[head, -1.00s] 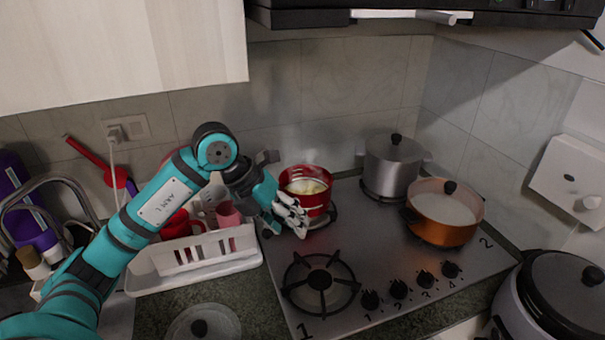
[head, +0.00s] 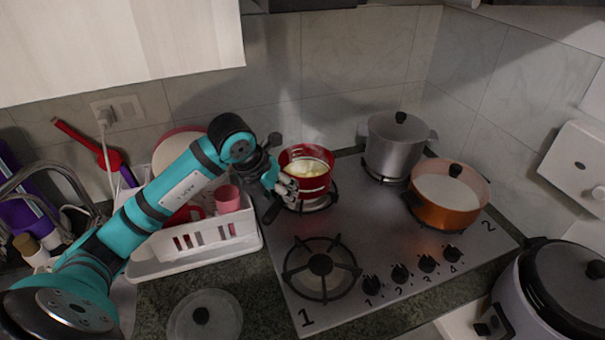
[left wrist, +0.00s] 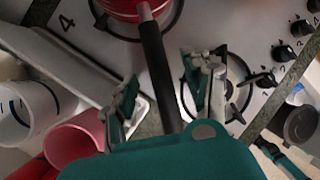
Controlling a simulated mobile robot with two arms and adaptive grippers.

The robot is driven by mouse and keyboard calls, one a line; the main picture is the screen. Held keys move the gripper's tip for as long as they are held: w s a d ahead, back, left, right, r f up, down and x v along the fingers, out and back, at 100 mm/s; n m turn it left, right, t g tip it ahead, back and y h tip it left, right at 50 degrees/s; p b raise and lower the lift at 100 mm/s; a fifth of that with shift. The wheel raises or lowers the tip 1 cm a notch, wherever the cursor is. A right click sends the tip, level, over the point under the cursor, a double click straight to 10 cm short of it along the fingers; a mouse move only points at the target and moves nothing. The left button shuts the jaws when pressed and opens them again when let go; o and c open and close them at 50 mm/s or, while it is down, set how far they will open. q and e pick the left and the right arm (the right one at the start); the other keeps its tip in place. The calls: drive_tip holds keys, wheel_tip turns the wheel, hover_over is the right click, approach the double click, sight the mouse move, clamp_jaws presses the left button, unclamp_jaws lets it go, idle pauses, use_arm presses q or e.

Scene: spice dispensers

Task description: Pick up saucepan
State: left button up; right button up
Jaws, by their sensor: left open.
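The red saucepan (head: 318,185) stands on the back left burner with pale, steaming food in it. Its black handle (left wrist: 157,65) points toward my left gripper in the left wrist view. My left gripper (head: 283,187) is at the saucepan's near left side in the head view. In the left wrist view the left gripper (left wrist: 170,85) is open, with one finger on each side of the handle and visible gaps between. The pan's red body (left wrist: 125,8) is cut off at the top of that view. My right gripper is in neither view.
A grey lidded pot (head: 393,150) and an orange lidded pot (head: 440,212) stand right of the saucepan. A white dish rack (head: 190,258) with pink cups is on the left. The front left burner (head: 320,265) is empty. A glass lid (head: 204,320) lies in front.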

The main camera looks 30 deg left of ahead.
use_arm(q)
drive_tip(key=shift+p+x, duration=0.3)
drive_tip(key=shift+x, duration=1.4)
drive_tip(key=shift+r, duration=0.1)
clamp_jaws()
